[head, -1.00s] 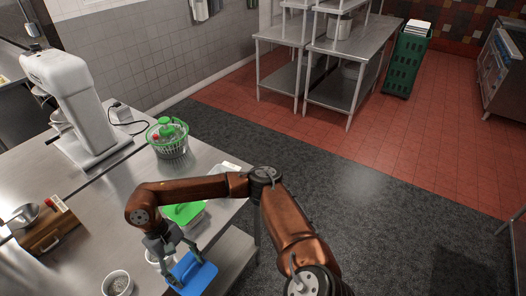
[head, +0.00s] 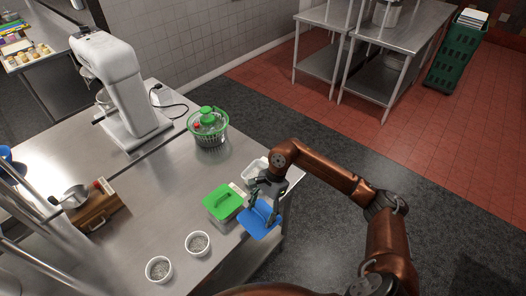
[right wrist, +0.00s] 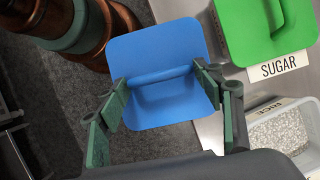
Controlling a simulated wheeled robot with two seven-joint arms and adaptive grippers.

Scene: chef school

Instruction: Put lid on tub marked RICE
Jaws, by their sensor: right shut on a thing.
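My right gripper (head: 264,208) is shut on the raised handle of a blue lid (head: 258,222). In the right wrist view the lid (right wrist: 158,108) lies between the fingers (right wrist: 165,108), held clear of the tubs. The open tub marked RICE (head: 249,172) stands at the counter's right side, partly hidden by the gripper. In the right wrist view the RICE tub (right wrist: 262,117) shows pale grains inside. A tub with a green lid (head: 222,199) stands beside it; its label reads SUGAR (right wrist: 279,66). My left gripper is out of view.
Two small white bowls (head: 198,243) stand near the counter's front edge. A green salad spinner (head: 208,130) and a white mixer (head: 118,88) stand farther back. A wooden box (head: 93,210) is at the left. The middle of the steel counter (head: 150,190) is clear.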

